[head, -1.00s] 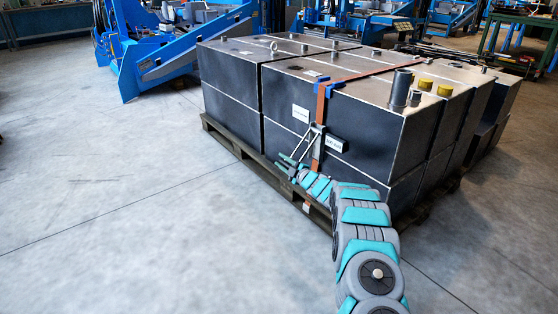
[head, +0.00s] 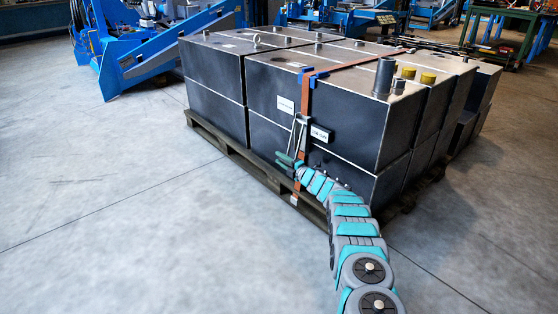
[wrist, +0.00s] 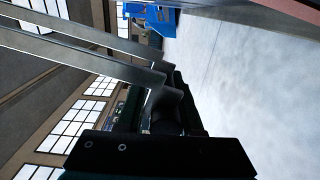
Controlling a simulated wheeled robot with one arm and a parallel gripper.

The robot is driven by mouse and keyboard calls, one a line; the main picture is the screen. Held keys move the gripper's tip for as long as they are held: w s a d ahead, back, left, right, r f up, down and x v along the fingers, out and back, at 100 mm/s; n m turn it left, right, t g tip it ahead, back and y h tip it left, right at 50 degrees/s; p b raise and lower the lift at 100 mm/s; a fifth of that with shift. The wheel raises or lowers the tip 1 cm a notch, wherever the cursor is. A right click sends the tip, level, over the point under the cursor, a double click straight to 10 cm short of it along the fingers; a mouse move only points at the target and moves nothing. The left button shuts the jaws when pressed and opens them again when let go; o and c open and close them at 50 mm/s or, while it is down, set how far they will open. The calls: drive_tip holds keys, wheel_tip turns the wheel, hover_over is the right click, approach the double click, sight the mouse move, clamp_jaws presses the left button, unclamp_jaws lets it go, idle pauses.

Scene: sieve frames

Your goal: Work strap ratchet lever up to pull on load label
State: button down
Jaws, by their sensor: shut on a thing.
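The orange strap (head: 306,98) runs over the dark metal load and down its front face, with blue corner protectors at the top edge. The ratchet (head: 304,121) sits on the strap partway down. Its lever (head: 294,139), two thin metal side bars, hangs down close to the strap. My gripper (head: 287,161) is shut on the lever's lower end, low in front of the load. In the wrist view the lever's two bars (wrist: 85,57) run from the upper left into the dark jaws (wrist: 168,98).
The load (head: 360,135) stands on a wooden pallet (head: 240,152). A white label (head: 286,105) is left of the strap. Blue machines (head: 150,50) stand behind at the left. The floor (head: 120,200) is clear to the left and front.

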drive_tip(key=shift+a+f, duration=0.2)
drive_tip(key=shift+f, duration=0.25)
drive_tip(key=c, duration=0.7)
unclamp_jaws()
drive_tip(key=shift+d+r, duration=0.1)
drive_tip(key=shift+r, duration=0.05)
drive_tip(key=shift+d, duration=0.1)
drive_tip(key=shift+s+d+r, duration=0.15)
drive_tip(key=shift+s+d, duration=0.15)
drive_tip(key=p+v, duration=0.1)
drive_tip(key=v, duration=0.5)
drive_tip(key=shift+s+d, duration=0.15)
drive_tip(key=shift+s, duration=0.25)
drive_tip(key=shift+c, duration=0.3)
